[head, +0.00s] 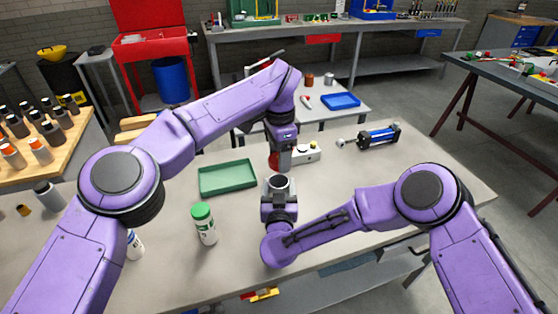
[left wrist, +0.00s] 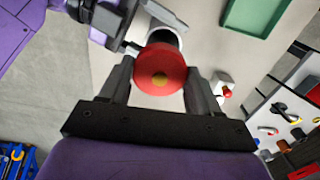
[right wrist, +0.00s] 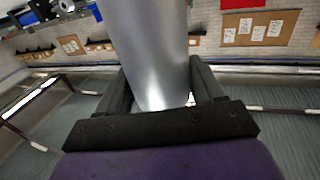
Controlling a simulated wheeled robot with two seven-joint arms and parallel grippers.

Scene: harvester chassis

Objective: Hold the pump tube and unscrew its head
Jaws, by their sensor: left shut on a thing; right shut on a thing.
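The pump tube (head: 279,184) is a grey metallic cylinder standing upright in the head view, its dark open top facing up. My right gripper (head: 279,203) is shut around it, and the tube (right wrist: 152,45) also fills the gap between its fingers in the right wrist view. In the head view the red head (head: 273,160) is partly hidden by my left gripper (head: 282,158). It appears above the tube's open end, apart from it.
A green tray (head: 228,178) and a green-capped white bottle (head: 204,224) stand left of the tube. A blue-and-black cylinder (head: 378,136) lies at the back right. The bench right of centre is mostly clear.

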